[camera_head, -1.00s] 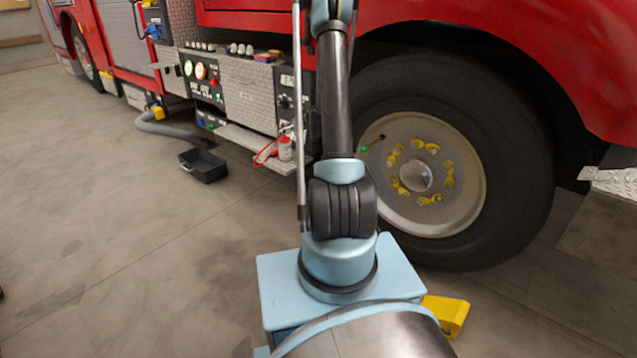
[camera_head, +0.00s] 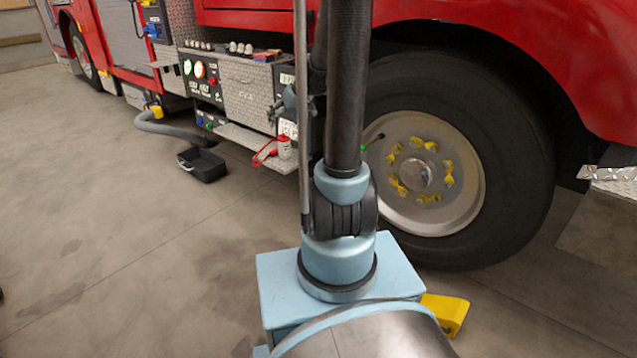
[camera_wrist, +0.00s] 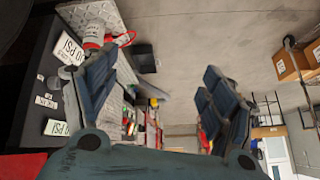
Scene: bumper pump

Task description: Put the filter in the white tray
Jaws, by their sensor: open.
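A small white canister with a red part (camera_head: 284,147), possibly the filter, stands on the fire truck's low metal step (camera_head: 240,138). In the wrist view the canister (camera_wrist: 94,36) shows at upper left, beyond the left finger. My gripper (camera_wrist: 158,88) is open and empty, with its two fingers wide apart. In the head view my gripper (camera_head: 284,104) is small, partly behind the arm, in front of the truck's panel and just above the canister. I see no clear white tray; a dark open tray (camera_head: 203,165) lies on the floor to the left.
A red cord (camera_head: 264,155) lies beside the canister. A grey hose (camera_head: 170,129) runs near the dark tray. The big wheel (camera_head: 450,160) is right of my arm. The wrist view shows cardboard boxes (camera_wrist: 292,64) at right. The floor (camera_head: 110,210) at left is clear.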

